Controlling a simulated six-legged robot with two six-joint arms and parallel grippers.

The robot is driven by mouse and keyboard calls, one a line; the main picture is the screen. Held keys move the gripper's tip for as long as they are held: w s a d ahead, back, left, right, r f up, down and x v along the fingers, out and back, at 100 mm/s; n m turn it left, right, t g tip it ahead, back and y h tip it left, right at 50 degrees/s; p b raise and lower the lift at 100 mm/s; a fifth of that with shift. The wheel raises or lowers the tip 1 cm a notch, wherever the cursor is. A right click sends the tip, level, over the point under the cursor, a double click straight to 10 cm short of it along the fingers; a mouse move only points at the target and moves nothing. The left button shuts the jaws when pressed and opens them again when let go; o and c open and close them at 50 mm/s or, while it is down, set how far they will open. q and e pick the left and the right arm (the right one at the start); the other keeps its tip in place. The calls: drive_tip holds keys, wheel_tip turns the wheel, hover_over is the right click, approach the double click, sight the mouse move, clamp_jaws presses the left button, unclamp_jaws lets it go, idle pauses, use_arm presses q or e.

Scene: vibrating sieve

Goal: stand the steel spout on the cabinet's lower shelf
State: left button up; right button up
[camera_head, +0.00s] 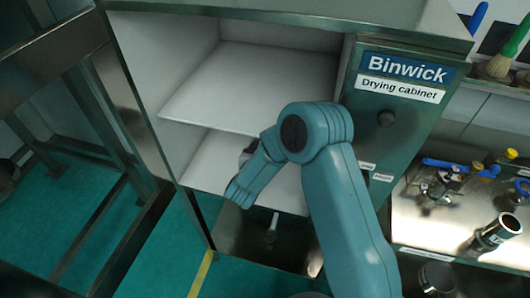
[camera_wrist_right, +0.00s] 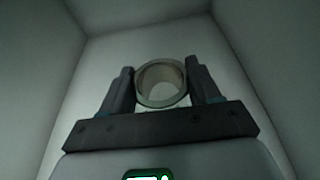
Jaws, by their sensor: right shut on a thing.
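The steel spout shows in the right wrist view as a round, open-ended metal ring (camera_wrist_right: 160,72) between the two dark fingers of my right gripper (camera_wrist_right: 161,80). The fingers are shut on it, one on each side. Pale cabinet walls surround it; whether its base touches the shelf cannot be told. In the head view my right arm reaches into the drying cabinet's lower compartment, over the white lower shelf (camera_head: 207,172). The arm hides the spout and most of the gripper there. My left gripper is in neither view.
The upper shelf (camera_head: 235,90) is bare and lies above my right wrist. The cabinet's front panel (camera_head: 386,118) with its knob stands to the right. A bench (camera_head: 440,235) at right holds a steel cylinder (camera_head: 494,234) and small fittings. A dark metal frame (camera_head: 128,120) stands at left.

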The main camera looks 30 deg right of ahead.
wheel_tip(320, 180, down, 2)
drive_tip(key=shift+f+p, duration=0.2)
drive_tip(key=shift+p, duration=0.15)
drive_tip(key=shift+f, duration=0.25)
drive_tip(key=shift+f+b, duration=0.15)
drive_tip(key=shift+b, duration=0.2)
drive_tip(key=o, duration=1.3)
drive_tip(key=shift+c, duration=0.2)
